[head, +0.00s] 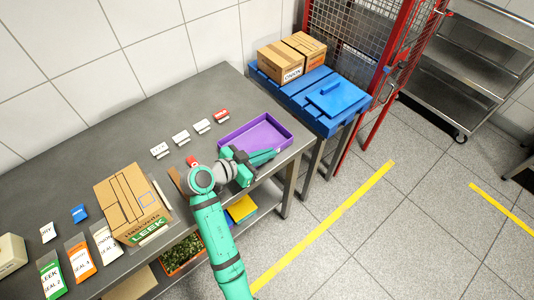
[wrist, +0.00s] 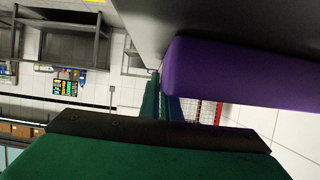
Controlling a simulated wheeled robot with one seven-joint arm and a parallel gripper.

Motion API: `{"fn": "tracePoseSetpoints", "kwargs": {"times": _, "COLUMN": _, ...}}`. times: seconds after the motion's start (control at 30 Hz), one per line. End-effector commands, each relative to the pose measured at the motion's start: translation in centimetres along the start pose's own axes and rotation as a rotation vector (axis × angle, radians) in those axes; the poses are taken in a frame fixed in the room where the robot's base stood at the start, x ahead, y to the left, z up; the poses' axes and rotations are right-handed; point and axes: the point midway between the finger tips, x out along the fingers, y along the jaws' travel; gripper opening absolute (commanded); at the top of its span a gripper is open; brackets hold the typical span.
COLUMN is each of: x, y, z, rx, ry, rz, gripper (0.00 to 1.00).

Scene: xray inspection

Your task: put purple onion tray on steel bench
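The purple tray (head: 268,136) lies near the right end of the grey bench (head: 200,88), close to its front edge. It looks empty. In the wrist view its purple side (wrist: 225,75) fills the upper right, beside the dark bench surface. My gripper (head: 262,157) is at the tray's front side in the head view, with a green finger pointing right along it. In the wrist view the fingers (wrist: 161,103) lie to the left of the tray's wall, which does not appear between them. Whether they touch the tray, and how far apart they are, is unclear.
Small label cards (head: 181,138) lie behind my arm. A leek carton (head: 132,203) and seal packs (head: 78,256) lie at the bench's left. A blue table (head: 293,91) with two onion cartons (head: 281,63) stands beyond the bench's right end, beside a red mesh cage (head: 353,32).

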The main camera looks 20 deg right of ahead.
Motion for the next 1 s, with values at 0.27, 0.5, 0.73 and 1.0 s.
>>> {"fn": "tracePoseSetpoints", "kwargs": {"times": 0.27, "x": 0.1, "y": 0.0, "z": 0.2, "rx": 0.000, "ry": 0.000, "rz": 0.000, "gripper": 0.00}}
{"fn": "tracePoseSetpoints", "kwargs": {"times": 0.5, "x": 0.1, "y": 0.0, "z": 0.2, "rx": 0.000, "ry": 0.000, "rz": 0.000, "gripper": 0.22}}
{"fn": "tracePoseSetpoints", "kwargs": {"times": 0.73, "x": -0.1, "y": 0.0, "z": -0.1, "rx": 0.002, "ry": 0.000, "rz": -0.001, "gripper": 0.22}}
{"fn": "tracePoseSetpoints", "kwargs": {"times": 1.0, "x": -4.2, "y": -0.1, "z": -0.1, "rx": -0.001, "ry": 0.000, "rz": -0.005, "gripper": 0.22}}
